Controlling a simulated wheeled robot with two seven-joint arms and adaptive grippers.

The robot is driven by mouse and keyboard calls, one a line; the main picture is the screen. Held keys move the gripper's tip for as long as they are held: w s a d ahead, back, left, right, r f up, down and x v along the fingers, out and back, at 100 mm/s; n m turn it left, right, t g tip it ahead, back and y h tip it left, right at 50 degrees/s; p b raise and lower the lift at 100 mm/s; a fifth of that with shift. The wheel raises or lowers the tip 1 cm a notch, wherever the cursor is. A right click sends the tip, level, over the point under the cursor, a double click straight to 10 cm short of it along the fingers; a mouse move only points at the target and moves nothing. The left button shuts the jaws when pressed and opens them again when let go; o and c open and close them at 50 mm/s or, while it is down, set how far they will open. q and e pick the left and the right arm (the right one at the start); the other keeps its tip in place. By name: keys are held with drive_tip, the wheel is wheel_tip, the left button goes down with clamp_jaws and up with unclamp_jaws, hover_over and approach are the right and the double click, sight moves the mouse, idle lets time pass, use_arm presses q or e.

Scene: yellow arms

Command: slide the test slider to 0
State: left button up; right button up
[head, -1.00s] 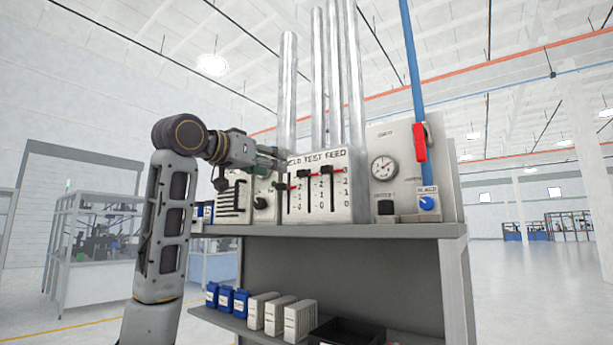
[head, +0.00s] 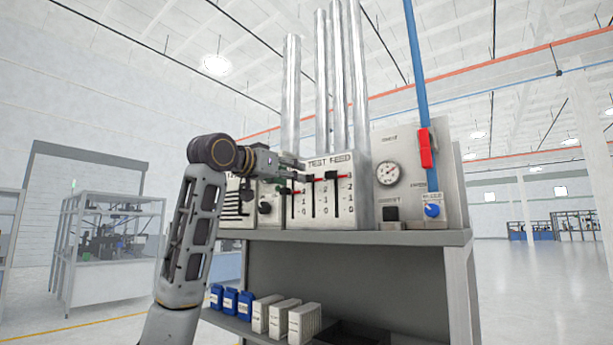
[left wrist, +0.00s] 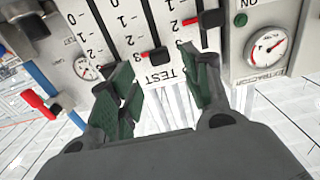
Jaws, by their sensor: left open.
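The white panel lettered TEST FEED (head: 345,200) has vertical slots with black slider knobs and red marks beside number scales. The test slider (left wrist: 158,54) is the middle knob in the left wrist view, above the word TEST, in the high-number part of its slot. It also shows in the head view (head: 310,181), partly behind my gripper. My left gripper (left wrist: 160,88) is open, its green-padded fingers on either side of the test slider in that picture, with nothing between them. Whether they touch the panel, I cannot tell. My right gripper is out of view.
Another slider knob (left wrist: 211,18) is close to the right finger. A gauge (head: 388,173), red-handled lever (head: 426,148) and blue knob (head: 432,210) are to the right on the bench (head: 400,239). Blue containers (head: 230,301) and white boxes (head: 285,316) stand on the lower shelf.

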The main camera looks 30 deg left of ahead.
sight(307, 178)
use_arm(q)
drive_tip(key=shift+w+d+p, duration=0.15)
drive_tip(key=shift+w+p, duration=0.5)
drive_tip(key=shift+w, duration=1.35)
drive_tip(key=shift+w+d+p, duration=0.15)
drive_tip(key=shift+w+p, duration=0.45)
drive_tip(key=shift+w, duration=1.4)
clamp_jaws()
